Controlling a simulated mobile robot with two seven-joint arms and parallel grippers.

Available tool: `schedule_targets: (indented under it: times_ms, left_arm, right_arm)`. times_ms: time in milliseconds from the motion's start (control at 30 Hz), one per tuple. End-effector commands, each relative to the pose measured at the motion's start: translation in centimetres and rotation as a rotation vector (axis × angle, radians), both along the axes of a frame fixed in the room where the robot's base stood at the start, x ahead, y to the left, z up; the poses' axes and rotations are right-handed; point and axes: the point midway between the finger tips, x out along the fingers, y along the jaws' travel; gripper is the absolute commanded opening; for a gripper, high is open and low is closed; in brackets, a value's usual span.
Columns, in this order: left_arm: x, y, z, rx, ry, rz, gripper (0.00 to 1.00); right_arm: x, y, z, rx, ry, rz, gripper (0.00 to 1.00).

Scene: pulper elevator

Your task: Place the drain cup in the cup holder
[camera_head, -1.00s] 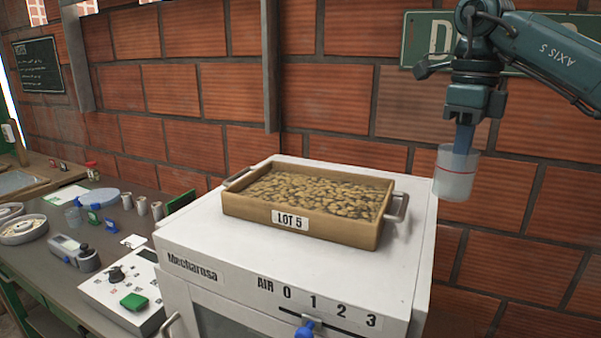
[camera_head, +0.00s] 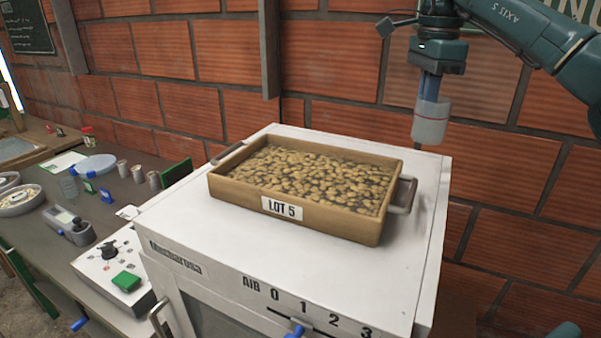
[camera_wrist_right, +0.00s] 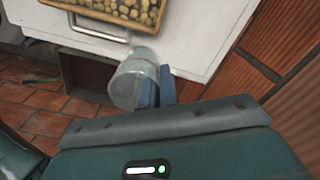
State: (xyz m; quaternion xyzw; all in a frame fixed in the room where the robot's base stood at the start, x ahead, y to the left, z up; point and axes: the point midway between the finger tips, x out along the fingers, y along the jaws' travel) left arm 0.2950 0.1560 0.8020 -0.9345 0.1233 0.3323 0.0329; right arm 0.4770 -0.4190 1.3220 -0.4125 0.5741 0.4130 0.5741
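The drain cup (camera_head: 430,122) is a translucent cup with a thin red line. My right gripper (camera_head: 429,88) is shut on it and holds it in the air, roughly upright, past the right end of the tray against the brick wall. In the right wrist view the cup (camera_wrist_right: 132,84) sits left of my blue fingers (camera_wrist_right: 157,88); whether its wall lies between them is hard to see. It appears beside the white machine's edge there. I cannot make out a cup holder in either view. My left gripper is not in view.
A wooden tray (camera_head: 283,207) labelled LOT 5, full of beans, stands on the white machine (camera_head: 215,243). A bench (camera_head: 140,195) at left carries small cups, a control box (camera_head: 115,268) and a scale-like device (camera_head: 68,226). The brick wall (camera_head: 350,65) closes the back.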

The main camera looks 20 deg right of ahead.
Motion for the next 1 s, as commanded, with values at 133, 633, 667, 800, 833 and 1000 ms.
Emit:
schedule_targets:
  times_ms: [133, 633, 667, 800, 833, 1000]
  left_arm:
    - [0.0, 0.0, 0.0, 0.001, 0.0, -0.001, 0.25]
    - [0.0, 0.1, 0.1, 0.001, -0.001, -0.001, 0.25]
    - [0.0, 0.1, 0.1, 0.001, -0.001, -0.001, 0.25]
    - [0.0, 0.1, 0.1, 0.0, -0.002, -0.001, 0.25]
    - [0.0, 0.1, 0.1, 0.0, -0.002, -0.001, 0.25]
    - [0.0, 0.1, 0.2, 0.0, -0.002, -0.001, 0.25]
  right_arm:
    - [-0.1, -0.2, -0.1, 0.0, 0.001, 0.007, 0.0]
    - [-0.1, -0.1, -5.8, 0.002, 0.003, 0.007, 0.0]
    - [-0.1, -0.1, -5.9, 0.002, 0.003, 0.006, 0.0]
    - [-0.1, -0.1, -6.4, 0.002, 0.003, 0.005, 0.0]
    - [-0.1, -0.1, -6.7, 0.002, 0.003, 0.005, 0.0]
    - [-0.1, -0.2, -8.6, 0.002, 0.006, 0.004, 0.0]
